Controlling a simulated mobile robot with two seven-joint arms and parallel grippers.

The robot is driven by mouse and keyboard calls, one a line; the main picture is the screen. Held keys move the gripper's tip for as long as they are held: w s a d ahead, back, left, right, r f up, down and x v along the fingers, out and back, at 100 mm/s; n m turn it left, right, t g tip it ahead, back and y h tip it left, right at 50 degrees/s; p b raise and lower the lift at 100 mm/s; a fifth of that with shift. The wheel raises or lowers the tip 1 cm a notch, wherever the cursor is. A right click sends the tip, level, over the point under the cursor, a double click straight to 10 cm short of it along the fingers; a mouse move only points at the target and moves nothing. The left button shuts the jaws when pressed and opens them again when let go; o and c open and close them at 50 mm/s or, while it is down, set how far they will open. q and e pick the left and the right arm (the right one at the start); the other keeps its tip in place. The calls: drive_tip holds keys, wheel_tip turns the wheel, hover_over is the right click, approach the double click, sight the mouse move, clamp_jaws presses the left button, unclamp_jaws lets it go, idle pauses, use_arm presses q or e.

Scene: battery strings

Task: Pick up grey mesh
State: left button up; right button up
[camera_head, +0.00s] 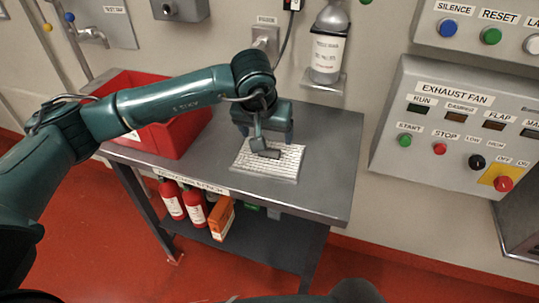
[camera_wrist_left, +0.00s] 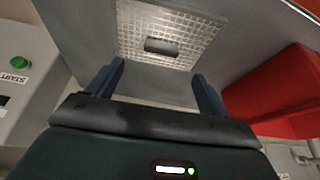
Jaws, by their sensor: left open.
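The grey mesh (camera_head: 285,172) is a pale gridded panel lying flat on the grey table, right of the red bin. A dark grey block like a handle (camera_head: 265,152) stands out from its middle. My left gripper (camera_head: 265,138) is over the mesh's far side, pointing down, open and empty. In the left wrist view the mesh (camera_wrist_left: 190,30) and its dark block (camera_wrist_left: 162,46) lie just beyond the two spread fingers (camera_wrist_left: 158,75), with the block between their lines. Nothing is gripped. My right gripper is not in view.
The red bin (camera_head: 185,137) stands left on the table (camera_head: 335,130). The table's right end is clear. A bottle (camera_head: 326,50) hangs on a wall bracket behind. An exhaust fan panel (camera_head: 450,155) is on the right wall. Extinguishers (camera_head: 172,200) stand on the lower shelf.

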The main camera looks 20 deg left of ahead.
sight(269, 149)
use_arm(q)
drive_tip(key=p+x, duration=0.1)
drive_tip(key=x, duration=0.6)
drive_tip(key=shift+a+f+p, duration=0.1)
drive_tip(key=shift+f+p, duration=0.2)
drive_tip(key=shift+f, duration=0.05)
drive_tip(key=shift+r, duration=0.15)
drive_tip(key=c, duration=1.4)
